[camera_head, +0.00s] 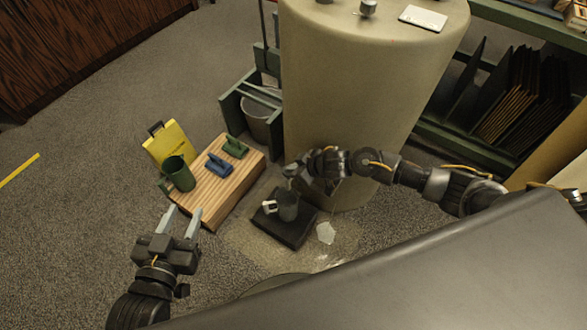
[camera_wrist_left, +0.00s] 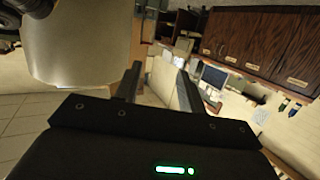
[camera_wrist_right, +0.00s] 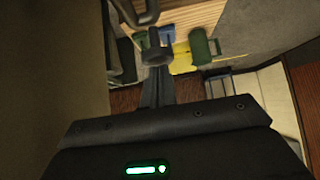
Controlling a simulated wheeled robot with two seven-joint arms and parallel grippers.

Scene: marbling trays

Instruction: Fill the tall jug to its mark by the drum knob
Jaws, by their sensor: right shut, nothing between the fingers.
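The big beige drum (camera_head: 350,95) stands in the middle of the head view. Low on its front, my right gripper (camera_head: 293,172) is shut and empty. In the right wrist view, a grey round part (camera_wrist_right: 155,55), perhaps the drum knob, is at the tips of the closed fingers; contact is unclear. A dark grey jug (camera_head: 288,205) with a pale handle stands upright on a black block (camera_head: 292,231) below this gripper. A green jug (camera_head: 180,174) stands on a slatted wooden platform (camera_head: 241,178). I cannot tell the fill level or mark. My left gripper (camera_head: 182,222) is open and empty before the platform.
A blue piece (camera_head: 218,164) and a green piece (camera_head: 235,147) lie on the platform. A yellow board (camera_head: 171,146) stands behind it. A green frame holds a grey bucket (camera_head: 260,122) beside the drum. A pale patch (camera_head: 325,233) lies right of the block.

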